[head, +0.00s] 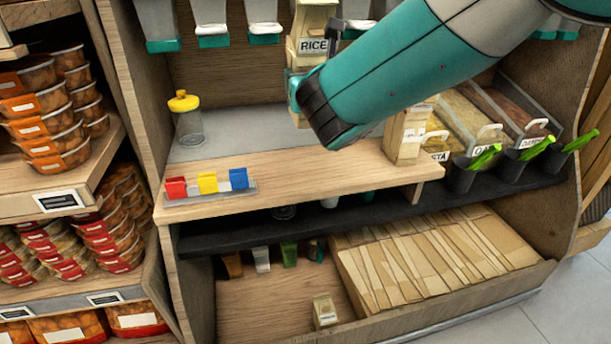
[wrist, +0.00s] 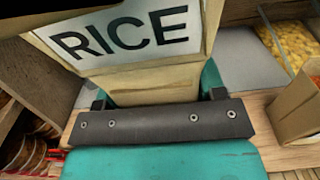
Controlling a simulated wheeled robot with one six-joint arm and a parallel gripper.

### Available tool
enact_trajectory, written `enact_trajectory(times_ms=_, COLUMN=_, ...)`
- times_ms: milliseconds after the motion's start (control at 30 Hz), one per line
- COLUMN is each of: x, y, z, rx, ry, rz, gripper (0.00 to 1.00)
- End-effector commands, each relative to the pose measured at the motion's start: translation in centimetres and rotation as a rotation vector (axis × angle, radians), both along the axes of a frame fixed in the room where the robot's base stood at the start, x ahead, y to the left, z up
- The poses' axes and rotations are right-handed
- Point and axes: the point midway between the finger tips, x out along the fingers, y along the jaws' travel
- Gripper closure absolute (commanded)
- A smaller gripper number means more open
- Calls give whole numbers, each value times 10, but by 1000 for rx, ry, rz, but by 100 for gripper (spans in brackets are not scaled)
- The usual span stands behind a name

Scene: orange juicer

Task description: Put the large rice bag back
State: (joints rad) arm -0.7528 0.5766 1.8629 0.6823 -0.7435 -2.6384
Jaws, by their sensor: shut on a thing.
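A tan rice bag (head: 312,22) with a white RICE label is in my gripper (head: 299,88), held upright above the wooden counter near the back of the shelf unit. In the wrist view the bag (wrist: 150,80) fills the top middle, and my gripper (wrist: 155,115) lies across its lower front. My gripper is shut on the bag. My teal arm covers part of the bag's right side and the counter behind. A small tan bag (head: 325,311) stands in the lower compartment; its label is too small to read.
A yellow-lidded jar (head: 186,118) stands at the left. Coloured clips (head: 208,184) sit at the front left. Dispensers (head: 210,20) hang above. Bulk bins with green-handled scoops (head: 480,155) are at the right.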

Motion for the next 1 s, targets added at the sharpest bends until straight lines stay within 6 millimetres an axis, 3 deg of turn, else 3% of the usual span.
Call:
enact_trajectory(times_ms=33, x=1, y=0, z=-14, rx=0, ry=0, rz=3, gripper=74)
enact_trajectory(times_ms=267, x=3, y=2, z=-39, rx=-1, ry=1, rz=11, gripper=74)
enact_trajectory(times_ms=500, x=2, y=2, z=-83, rx=-2, ry=0, rz=11, gripper=74)
enact_trajectory(times_ms=800, x=2, y=2, z=-121, rx=-2, ry=1, rz=11, gripper=74)
enact_trajectory(times_ms=1000, x=2, y=2, z=-124, rx=-1, ry=-1, rz=10, gripper=74)
